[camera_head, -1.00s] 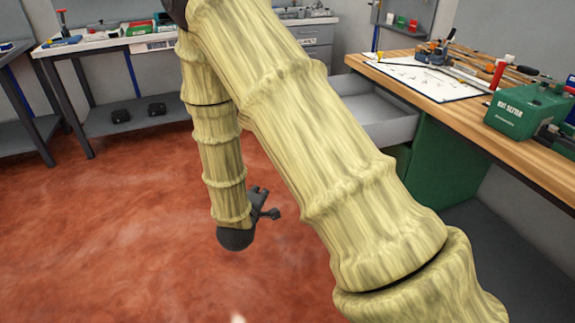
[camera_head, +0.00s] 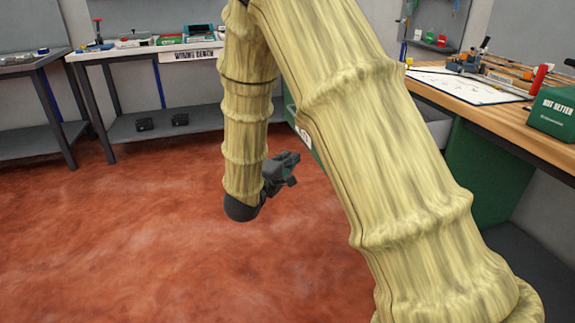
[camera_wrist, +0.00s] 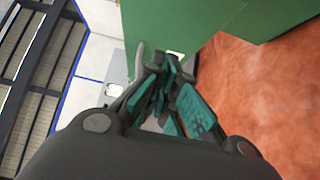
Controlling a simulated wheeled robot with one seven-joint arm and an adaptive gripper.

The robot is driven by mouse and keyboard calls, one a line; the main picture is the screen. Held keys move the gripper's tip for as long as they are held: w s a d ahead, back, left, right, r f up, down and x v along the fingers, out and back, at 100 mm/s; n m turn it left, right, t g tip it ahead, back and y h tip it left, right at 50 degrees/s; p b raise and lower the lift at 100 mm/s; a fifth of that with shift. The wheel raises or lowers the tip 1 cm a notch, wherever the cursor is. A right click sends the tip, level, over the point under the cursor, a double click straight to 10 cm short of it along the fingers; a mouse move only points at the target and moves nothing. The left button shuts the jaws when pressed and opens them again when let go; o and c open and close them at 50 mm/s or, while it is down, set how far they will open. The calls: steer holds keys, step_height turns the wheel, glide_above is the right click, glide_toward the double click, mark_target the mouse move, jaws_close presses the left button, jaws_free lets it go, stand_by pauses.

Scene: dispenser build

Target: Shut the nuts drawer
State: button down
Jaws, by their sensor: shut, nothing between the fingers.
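A pulled-out drawer with a grey box (camera_head: 438,128) stands below the right-hand workbench, mostly hidden behind my arm. A green front with a white label (camera_head: 305,137) shows just left of my arm; it appears to be this drawer's front, but the label is too small to read. My gripper (camera_head: 290,163) hangs low over the floor, left of and below that front. In the wrist view my gripper (camera_wrist: 168,78) is shut and empty. Its fingertips point at a green panel (camera_wrist: 190,20) with a small pale label; I cannot tell whether they touch.
The wooden workbench (camera_head: 500,115) at right carries a paper sheet, tools and a green box (camera_head: 556,112). A wiring bench (camera_head: 150,55) stands at the back left, with two black items on its lower shelf. The red floor (camera_head: 120,240) at left is clear.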

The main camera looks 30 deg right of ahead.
steer(key=w+d+b, duration=0.2)
steer(key=d, duration=0.7)
steer(key=shift+w+d, duration=0.1)
stand_by(0.3)
